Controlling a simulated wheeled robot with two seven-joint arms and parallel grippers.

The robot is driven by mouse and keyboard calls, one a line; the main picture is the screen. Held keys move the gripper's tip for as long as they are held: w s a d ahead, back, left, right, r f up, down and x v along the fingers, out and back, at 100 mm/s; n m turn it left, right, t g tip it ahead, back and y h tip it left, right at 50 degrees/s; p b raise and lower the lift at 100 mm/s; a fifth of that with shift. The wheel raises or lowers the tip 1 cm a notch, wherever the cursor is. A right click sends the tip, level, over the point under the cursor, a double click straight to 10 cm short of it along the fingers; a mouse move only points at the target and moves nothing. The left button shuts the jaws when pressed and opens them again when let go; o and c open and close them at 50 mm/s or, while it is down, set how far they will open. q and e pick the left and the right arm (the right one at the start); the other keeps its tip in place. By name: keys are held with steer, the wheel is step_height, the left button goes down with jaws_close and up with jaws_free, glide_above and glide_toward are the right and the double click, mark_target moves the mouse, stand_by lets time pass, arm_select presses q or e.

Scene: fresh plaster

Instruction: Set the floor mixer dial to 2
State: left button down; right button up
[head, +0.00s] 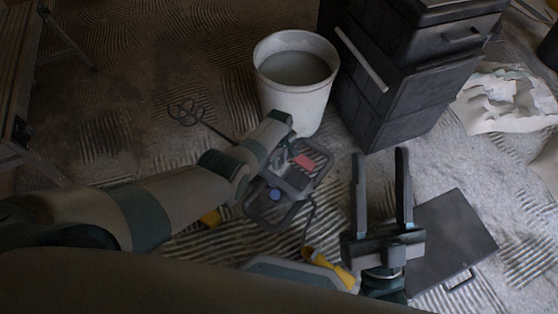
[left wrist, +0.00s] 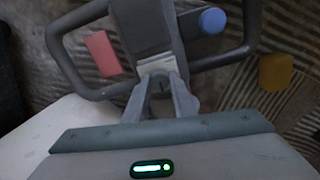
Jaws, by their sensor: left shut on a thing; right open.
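The floor mixer (head: 291,182) lies on the floor at the centre of the head view, with a dark looped handle frame, a red block (head: 303,161) and a blue round knob (head: 275,195). Its paddle (head: 185,112) points to the upper left. In the left wrist view, my left gripper (left wrist: 160,84) is shut against a small pale part (left wrist: 157,67) on the mixer's body, seemingly the dial. The fingers mostly cover it, and I cannot read its setting. The blue knob (left wrist: 212,20) is apart from the fingers. My right gripper (head: 380,154) is open and empty, right of the mixer.
A white bucket (head: 298,104) stands just behind the mixer. A dark drawer cabinet (head: 385,105) is right of it. A dark flat panel (head: 450,240) lies at the right, and crumpled pale sheeting (head: 508,100) behind it. A cable runs to a yellow piece (head: 330,268) in front.

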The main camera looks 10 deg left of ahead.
arm_select(q)
steer(key=c, duration=1.5)
jaws_free()
steer(key=shift+r, duration=0.1)
steer(key=shift+r, duration=0.15)
step_height(320, 180, up, 4)
steer(key=p, duration=0.3)
step_height(320, 180, up, 3)
steer(key=shift+r+p, duration=0.1)
steer(key=shift+p, duration=1)
arm_select(e)
steer(key=w+f+g+h, duration=0.3)
steer(key=f+g, duration=0.7)
steer(key=f, duration=0.5)
arm_select(q)
step_height(320, 180, up, 10)
steer(key=p, duration=0.4)
arm_select(e)
steer(key=s+d+f+g+h, duration=0.2)
steer(key=s+d+f+g, duration=0.3)
steer(key=f, duration=0.5)
steer(key=shift+s+d+m+g+h, duration=0.2)
steer(key=shift+s+m+g+h, duration=0.3)
steer(key=shift+g, duration=0.7)
